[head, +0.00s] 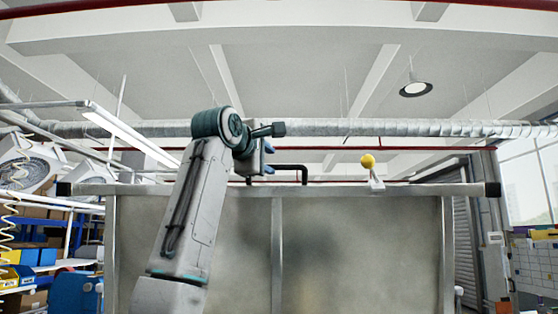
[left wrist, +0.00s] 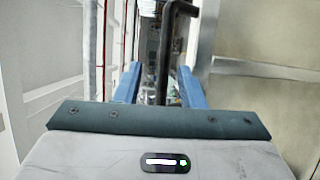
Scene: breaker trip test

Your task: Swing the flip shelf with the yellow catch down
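The flip shelf (head: 350,250) stands upright as a framed, cloudy grey panel across the head view. The yellow catch (head: 367,160) is a round knob on a pale lever at its top edge, right of the middle. A black bent handle (head: 292,168) shows at the top edge, left of the catch. My left gripper (head: 267,158) is raised beside the handle's left end. In the left wrist view my left gripper (left wrist: 160,75) has its blue fingers apart, with the black handle (left wrist: 168,45) between them, nearer the right finger. Contact cannot be told. My right gripper is not in view.
A silver duct (head: 400,128) and red pipes run behind and above the panel. Shelving with bins (head: 40,256) stands at the left, and a doorway and a board (head: 535,262) are at the right. The space above the panel is open.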

